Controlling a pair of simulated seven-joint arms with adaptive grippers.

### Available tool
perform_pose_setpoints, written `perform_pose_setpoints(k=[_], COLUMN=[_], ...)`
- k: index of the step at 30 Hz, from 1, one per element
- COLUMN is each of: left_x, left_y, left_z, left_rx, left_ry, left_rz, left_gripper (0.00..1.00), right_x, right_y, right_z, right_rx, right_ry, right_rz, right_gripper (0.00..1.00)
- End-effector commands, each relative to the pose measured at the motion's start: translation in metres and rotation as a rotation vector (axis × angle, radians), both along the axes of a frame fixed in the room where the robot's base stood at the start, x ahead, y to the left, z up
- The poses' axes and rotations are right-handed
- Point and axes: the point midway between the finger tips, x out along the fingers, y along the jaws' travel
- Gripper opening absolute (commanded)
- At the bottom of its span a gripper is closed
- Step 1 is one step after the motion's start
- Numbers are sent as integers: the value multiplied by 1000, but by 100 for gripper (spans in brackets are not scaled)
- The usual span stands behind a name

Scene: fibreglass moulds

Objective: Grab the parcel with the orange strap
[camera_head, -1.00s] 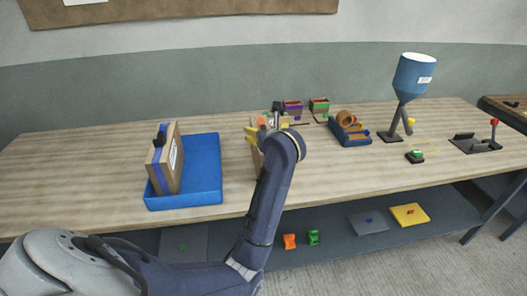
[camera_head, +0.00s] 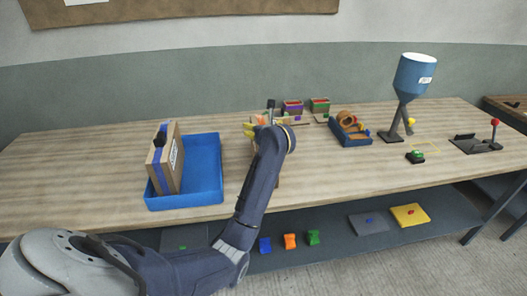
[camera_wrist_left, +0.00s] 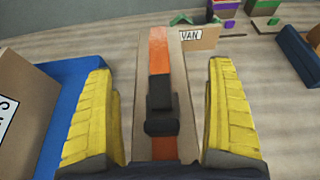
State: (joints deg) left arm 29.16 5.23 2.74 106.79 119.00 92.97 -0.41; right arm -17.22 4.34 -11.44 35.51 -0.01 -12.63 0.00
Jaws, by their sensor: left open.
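The parcel with the orange strap (camera_wrist_left: 160,60) shows from above in the wrist view, a narrow brown box with a black handle (camera_wrist_left: 161,105) on its strap. My left gripper (camera_wrist_left: 160,110) is open, with one yellow finger on each side of the parcel and visible gaps between fingers and box. In the head view my left gripper (camera_head: 262,124) is over the table's middle, and my arm hides most of this parcel. My right gripper is not in view.
A parcel with a blue strap (camera_head: 164,165) stands in a blue tray (camera_head: 212,185) to the left. Small bins (camera_head: 319,105), a blue tape holder (camera_head: 350,132) and a blue hopper (camera_head: 414,76) stand to the right. The table's far left is clear.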

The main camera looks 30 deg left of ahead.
Motion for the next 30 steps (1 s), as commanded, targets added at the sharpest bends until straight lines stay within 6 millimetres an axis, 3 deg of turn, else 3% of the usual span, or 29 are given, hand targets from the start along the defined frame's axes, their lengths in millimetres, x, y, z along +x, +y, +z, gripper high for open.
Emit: perform_pose_setpoints(k=[7,30], left_x=[1,0], left_y=[0,0], left_z=[0,-4], left_rx=[-1,-5], left_ry=[-1,5], left_rz=[0,-1], left_gripper=[89,0], right_x=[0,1], right_y=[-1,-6], right_z=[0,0], right_rx=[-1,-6], right_ry=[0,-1], right_rz=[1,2], right_gripper=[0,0])
